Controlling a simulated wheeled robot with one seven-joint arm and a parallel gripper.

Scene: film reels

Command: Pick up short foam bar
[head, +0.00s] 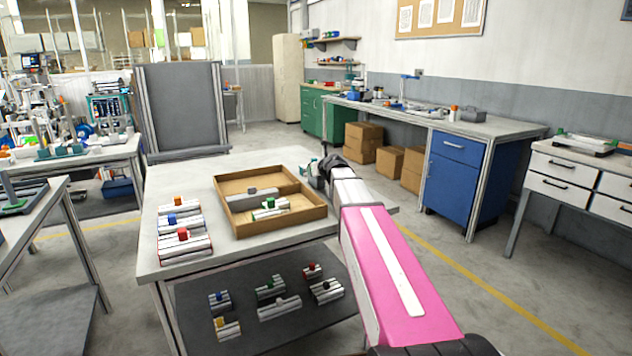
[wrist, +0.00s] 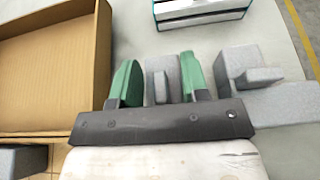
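In the wrist view, a short grey foam bar (wrist: 162,72) with a small raised block lies on the table between the two green fingers of my gripper (wrist: 162,82). The fingers stand on either side of it, with a thin gap showing at the left; contact on the right is unclear. A second grey foam piece (wrist: 250,80) with a raised block lies just right of the right finger. In the head view, my gripper (head: 318,172) is low over the table's back right part, beside the tray. The pieces there are mostly hidden by my arm.
A cardboard-brown tray (head: 240,228) stands left of my gripper, holding a grey bar (head: 262,193) and a green-knobbed piece (head: 270,208). Its wall (wrist: 103,40) is close in the wrist view. Several knobbed white pieces (head: 180,234) line the table's left side. A white-and-teal item (wrist: 200,12) lies ahead.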

